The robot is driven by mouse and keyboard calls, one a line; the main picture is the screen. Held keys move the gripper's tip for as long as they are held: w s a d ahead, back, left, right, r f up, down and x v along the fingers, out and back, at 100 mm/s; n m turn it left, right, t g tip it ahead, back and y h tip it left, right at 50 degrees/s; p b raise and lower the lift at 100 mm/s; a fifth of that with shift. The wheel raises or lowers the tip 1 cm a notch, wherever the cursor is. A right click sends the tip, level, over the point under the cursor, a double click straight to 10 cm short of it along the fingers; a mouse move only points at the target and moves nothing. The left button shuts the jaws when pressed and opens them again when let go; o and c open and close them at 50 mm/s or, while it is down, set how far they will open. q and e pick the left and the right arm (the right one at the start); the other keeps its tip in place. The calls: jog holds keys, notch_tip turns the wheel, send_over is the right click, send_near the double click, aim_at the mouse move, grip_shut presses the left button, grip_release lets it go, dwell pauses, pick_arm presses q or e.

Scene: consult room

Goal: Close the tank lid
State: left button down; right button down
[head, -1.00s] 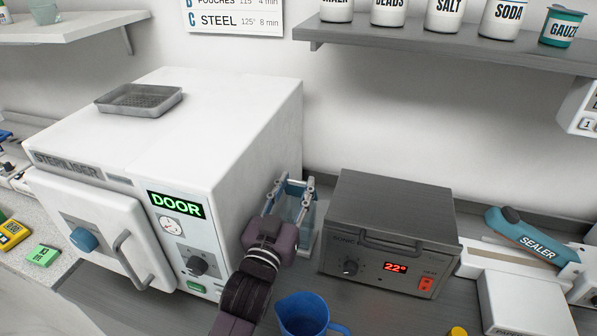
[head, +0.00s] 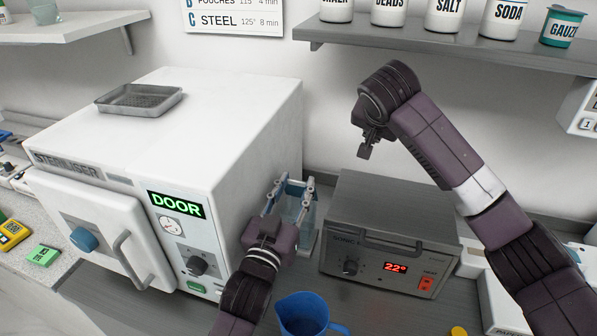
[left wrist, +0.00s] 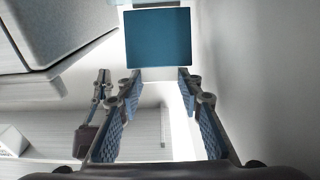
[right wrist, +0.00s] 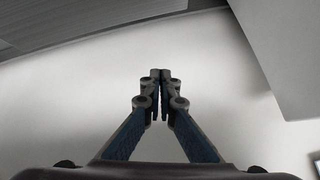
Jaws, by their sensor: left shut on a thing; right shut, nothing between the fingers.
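The sonic tank (head: 385,262) is a grey box with a red 22° display. Its dark grey lid (head: 375,205) lies flat on top, with a handle (head: 378,240) along the front edge; my right arm hides part of its far right side. My right gripper (head: 366,152) is above and behind the lid, pointing down, shut and empty; its fingertips meet in the right wrist view (right wrist: 160,76). My left gripper (head: 296,183) is between the steriliser and the tank, shut on a teal block (left wrist: 158,40).
The white steriliser (head: 225,110) stands left, with a metal tray (head: 138,98) on top. A blue jug (head: 303,315) stands in front. A shelf (head: 450,42) with jars hangs above the tank. A sealer lies to the right, partly behind my right arm.

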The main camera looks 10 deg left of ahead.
pick_arm(q)
jog(key=shift+f, duration=0.4)
pick_arm(e)
jog(key=s+a+r+n, duration=0.1)
jog(key=s+a+r, duration=0.1)
jog(key=s+a, duration=0.3)
jog(key=s+a+r+n, duration=0.1)
jog(key=s+a+r, duration=0.1)
jog(key=a, duration=0.4)
send_over(298, 182)
jog(key=s, duration=0.3)
jog(key=shift+n+h, duration=0.3)
jog(key=w+f, duration=0.1)
jog(key=f, duration=0.1)
jog(key=w+f, duration=0.1)
jog(key=f, duration=0.2)
jog(key=w+f, duration=0.2)
jog(key=shift+w+d+f, duration=0.1)
jog(key=shift+d+f, duration=0.1)
jog(key=shift+f, duration=0.05)
jog(key=shift+s+a+f, duration=0.1)
jog(key=shift+s+f, duration=0.15)
jog(key=shift+s, duration=0.35)
pick_arm(q)
jog(key=shift+r, duration=0.1)
